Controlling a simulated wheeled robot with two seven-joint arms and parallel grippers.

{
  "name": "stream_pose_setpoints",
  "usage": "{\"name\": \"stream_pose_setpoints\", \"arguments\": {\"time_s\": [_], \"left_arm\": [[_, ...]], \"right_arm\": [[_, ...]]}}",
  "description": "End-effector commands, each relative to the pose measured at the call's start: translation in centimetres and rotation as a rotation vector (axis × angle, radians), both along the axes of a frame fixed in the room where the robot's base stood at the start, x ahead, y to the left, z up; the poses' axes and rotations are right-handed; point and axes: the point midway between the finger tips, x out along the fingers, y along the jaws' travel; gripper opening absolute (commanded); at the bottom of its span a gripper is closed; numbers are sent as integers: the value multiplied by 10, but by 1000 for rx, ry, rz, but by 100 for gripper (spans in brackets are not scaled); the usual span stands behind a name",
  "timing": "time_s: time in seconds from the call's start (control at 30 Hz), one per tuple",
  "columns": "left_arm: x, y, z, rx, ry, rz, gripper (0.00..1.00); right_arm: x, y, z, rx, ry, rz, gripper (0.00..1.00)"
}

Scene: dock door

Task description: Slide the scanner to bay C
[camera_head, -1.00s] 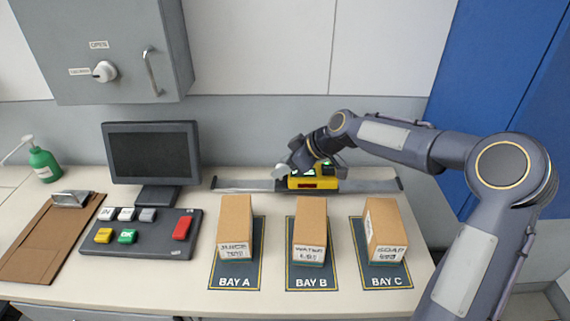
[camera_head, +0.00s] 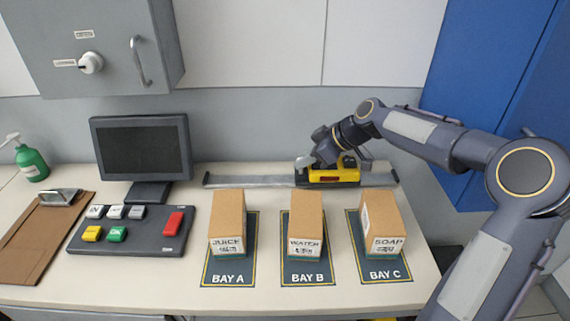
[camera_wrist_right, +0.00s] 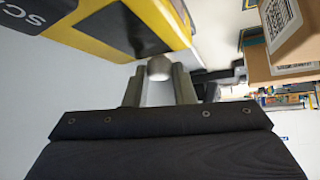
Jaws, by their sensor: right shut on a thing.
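The yellow and black scanner (camera_head: 340,176) sits on the grey metal rail (camera_head: 250,180) behind the boxes, between the lines of bay B (camera_head: 307,278) and bay C (camera_head: 385,274), left of the rail's right end. My right gripper (camera_head: 318,160) is at the scanner's left side. In the right wrist view its two fingers (camera_wrist_right: 158,88) are shut on a round grey knob (camera_wrist_right: 158,67) beside the scanner's yellow body (camera_wrist_right: 85,22). The arm partly hides the scanner's top in the head view. My left gripper is not in view.
Cardboard boxes marked juice (camera_head: 227,222), water (camera_head: 306,222) and soap (camera_head: 382,222) stand on the bay mats in front of the rail. A monitor (camera_head: 142,150), button panel (camera_head: 130,232), clipboard (camera_head: 38,240) and green bottle (camera_head: 32,163) are left. A grey cabinet (camera_head: 110,50) hangs above.

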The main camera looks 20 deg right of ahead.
Motion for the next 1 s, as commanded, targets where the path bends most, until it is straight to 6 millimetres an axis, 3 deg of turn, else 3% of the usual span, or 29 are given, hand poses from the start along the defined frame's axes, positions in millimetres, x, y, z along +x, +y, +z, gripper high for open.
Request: {"name": "stream_pose_setpoints", "arguments": {"time_s": [0.03, 0.2, 0.4, 0.9, 0.93, 1.0], "left_arm": [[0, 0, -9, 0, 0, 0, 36], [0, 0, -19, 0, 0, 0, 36], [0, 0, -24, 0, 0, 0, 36], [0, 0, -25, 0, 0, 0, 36], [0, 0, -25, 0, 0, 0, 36], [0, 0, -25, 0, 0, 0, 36]], "right_arm": [[-3, -15, -4, -2, -4, -8, 0], [-14, -53, -2, -1, -3, -6, 0], [-23, -81, 0, -1, -2, -2, 0], [-26, -93, 1, -3, -3, -4, 0], [-26, -93, 1, -3, -3, -4, 26], [-26, -93, 1, -4, -2, -4, 35]]}}
